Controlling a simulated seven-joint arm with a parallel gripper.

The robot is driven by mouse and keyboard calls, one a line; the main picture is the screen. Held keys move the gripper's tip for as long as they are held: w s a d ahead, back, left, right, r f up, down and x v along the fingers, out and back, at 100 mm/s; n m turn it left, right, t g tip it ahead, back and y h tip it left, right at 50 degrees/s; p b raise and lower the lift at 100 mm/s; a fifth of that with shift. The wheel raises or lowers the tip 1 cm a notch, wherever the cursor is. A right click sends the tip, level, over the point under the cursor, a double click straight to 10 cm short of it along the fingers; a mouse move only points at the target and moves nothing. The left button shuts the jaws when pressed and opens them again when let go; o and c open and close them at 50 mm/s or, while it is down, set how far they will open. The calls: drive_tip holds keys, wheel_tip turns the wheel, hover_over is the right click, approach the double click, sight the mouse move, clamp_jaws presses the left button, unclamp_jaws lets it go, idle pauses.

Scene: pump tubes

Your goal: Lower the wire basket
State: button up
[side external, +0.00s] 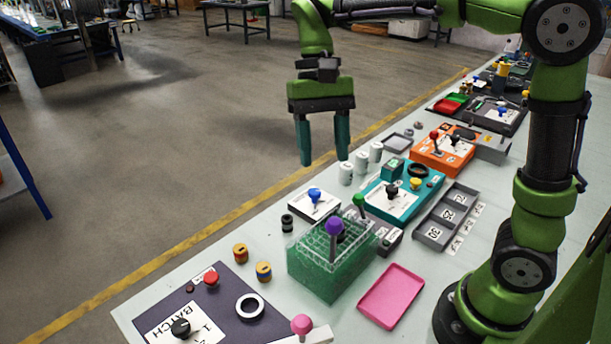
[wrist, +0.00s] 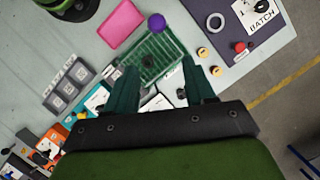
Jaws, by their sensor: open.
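A pale wire basket (side external: 318,243) shows at the top of a green tank (side external: 318,276) near the table's middle. A purple ball knob (side external: 334,226) stands above it, with a dark piece beside the knob. In the wrist view the tank's green grid (wrist: 160,52) lies beyond my fingers, with the purple knob (wrist: 157,21) at its far edge. How deep the basket sits is hard to tell. My gripper (side external: 323,158) is open and empty, pointing down, high above the table and clear of the basket. Its two fingers also show in the wrist view (wrist: 159,66).
A green-knobbed lever (side external: 359,201) stands close behind the tank. A pink tray (side external: 391,296) lies to its right. A dark panel marked BATCH (side external: 228,322) with knobs is at front left. A teal box (side external: 403,201), white cylinders (side external: 361,163) and an orange box (side external: 440,152) stand farther back.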

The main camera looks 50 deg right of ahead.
drive_tip(key=r, duration=0.1)
approach(335, 243)
drive_tip(key=shift+m+g, duration=0.3)
drive_tip(key=x, duration=1)
drive_tip(key=shift+w+a, duration=0.1)
drive_tip(key=shift+w, duration=0.1)
clamp_jaws()
